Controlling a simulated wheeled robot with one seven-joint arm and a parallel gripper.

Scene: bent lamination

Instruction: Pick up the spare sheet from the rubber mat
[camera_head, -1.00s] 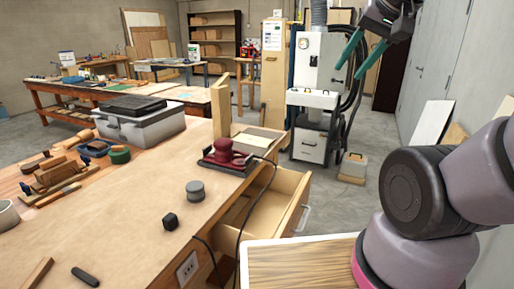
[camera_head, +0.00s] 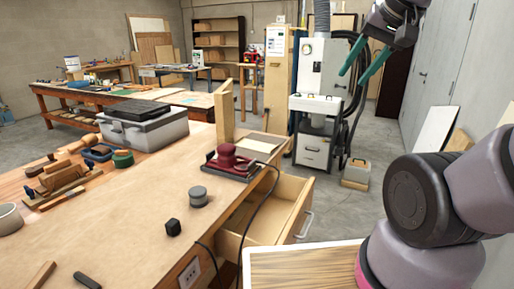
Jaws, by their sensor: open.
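A thin tan sheet (camera_head: 257,145) lies flat near the far right corner of the workbench, behind the red sander. A darker flat piece (camera_head: 270,137) shows along its far edge; it may be the rubber mat, but it is too small to tell. My gripper (camera_head: 352,79) is at the top right, with two teal fingers apart and nothing between them. It is raised in the air, clear of the bench and to the right of the sheet.
The red sander (camera_head: 230,162) with its cord sits just in front of the sheet. An upright wooden piece (camera_head: 225,112) stands at its left. An open drawer (camera_head: 278,208) juts out below the bench edge. The grey toolbox (camera_head: 143,127) is farther left. The bench's middle is mostly clear.

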